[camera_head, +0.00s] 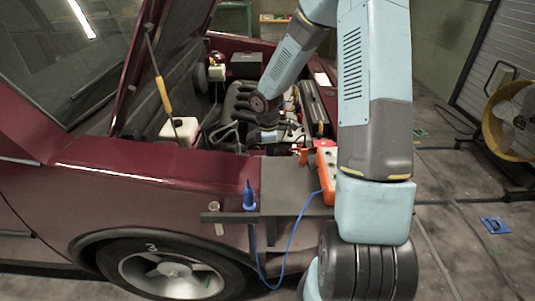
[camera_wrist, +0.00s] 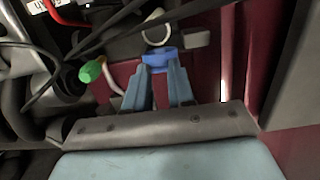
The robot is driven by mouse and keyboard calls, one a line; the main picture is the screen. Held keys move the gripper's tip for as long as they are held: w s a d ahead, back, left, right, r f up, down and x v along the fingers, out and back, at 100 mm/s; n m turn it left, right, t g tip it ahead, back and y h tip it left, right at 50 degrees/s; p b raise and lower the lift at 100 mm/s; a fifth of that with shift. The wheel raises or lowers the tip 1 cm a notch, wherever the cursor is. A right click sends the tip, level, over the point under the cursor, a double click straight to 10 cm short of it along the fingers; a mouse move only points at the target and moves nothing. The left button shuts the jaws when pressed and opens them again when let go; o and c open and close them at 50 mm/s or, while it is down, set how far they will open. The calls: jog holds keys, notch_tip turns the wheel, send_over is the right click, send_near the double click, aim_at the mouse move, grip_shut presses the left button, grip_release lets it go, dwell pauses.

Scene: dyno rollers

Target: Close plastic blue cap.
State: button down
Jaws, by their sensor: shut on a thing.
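In the wrist view, my gripper (camera_wrist: 160,72) has its two light blue fingers reaching up the picture. Their tips are at a darker blue piece (camera_wrist: 163,57), which looks like the blue cap, and they are shut on it. A pale ring (camera_wrist: 157,36), perhaps an opening, lies just beyond the cap. I cannot tell whether the cap touches it. In the head view, my arm reaches down into the open engine bay of the dark red car (camera_head: 120,180). The end of my gripper and the cap are hard to make out there among the engine parts.
A green-ended part (camera_wrist: 91,72) and dark cables (camera_wrist: 85,40) lie left of my fingers. In the head view, a dark tray (camera_head: 285,180) at the fender holds a blue bottle (camera_head: 249,195) and an orange device (camera_head: 325,165). A yellow prop rod (camera_head: 163,95) stands left.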

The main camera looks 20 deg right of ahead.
jog(key=shift+s+d+t+y, duration=0.2)
jog(key=shift+d+t+y, duration=0.2)
jog(key=shift+d+y, duration=0.7)
jog(key=shift+s+d+f+t+y, duration=0.15)
jog(key=shift+d+t+y, duration=0.2)
jog(key=shift+y, duration=0.3)
jog(key=shift+s+d+f+t+y, duration=0.1)
jog(key=shift+s+d+t+y, duration=0.05)
jog(key=shift+d+y, duration=0.4)
jog(key=shift+s+d+f+t+y, duration=0.25)
jog(key=shift+s+d+f+y, duration=0.05)
jog(key=shift+d+f+y, duration=0.7)
jog(key=shift+s+d+f+t+y, duration=0.35)
jog(key=shift+d+f+y, duration=0.4)
jog(key=shift+f, duration=0.3)
jog(key=shift+s+d+f+t+y, duration=0.2)
jog(key=shift+s+d+f+y, duration=0.1)
jog(key=shift+d+f+y, duration=0.6)
jog(key=shift+f, duration=0.2)
jog(key=c, duration=1)
grip_release()
jog(key=shift+a, duration=0.1)
jog(key=shift+o, duration=0.2)
jog(key=shift+r, duration=0.1)
